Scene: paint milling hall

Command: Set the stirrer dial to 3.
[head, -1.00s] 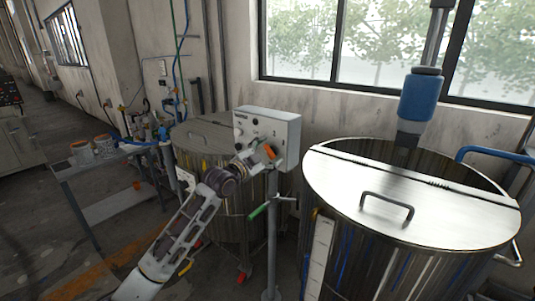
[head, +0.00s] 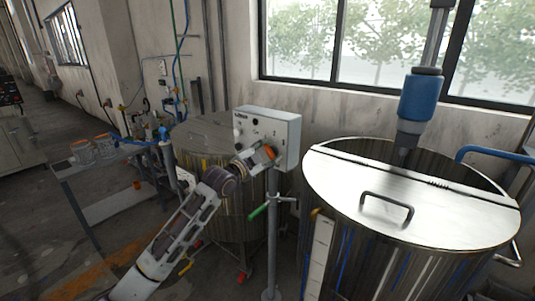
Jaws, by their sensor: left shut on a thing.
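The stirrer's grey control box (head: 285,133) stands on a post in the middle of the head view. Its orange dial (head: 269,152) is low on the front face, partly hidden by my left gripper (head: 262,157). The left gripper reaches up from the lower left and is shut on the dial. The dial's pointer and most of its scale marks are covered or too small to read. The blue stirrer motor (head: 420,97) hangs over the large steel vat at the right. My right gripper is not in view.
The steel vat (head: 385,235) with its handled lid stands close on the right. A second vat (head: 215,137) is behind the control box. A side table (head: 110,205) with tubs stands at the left.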

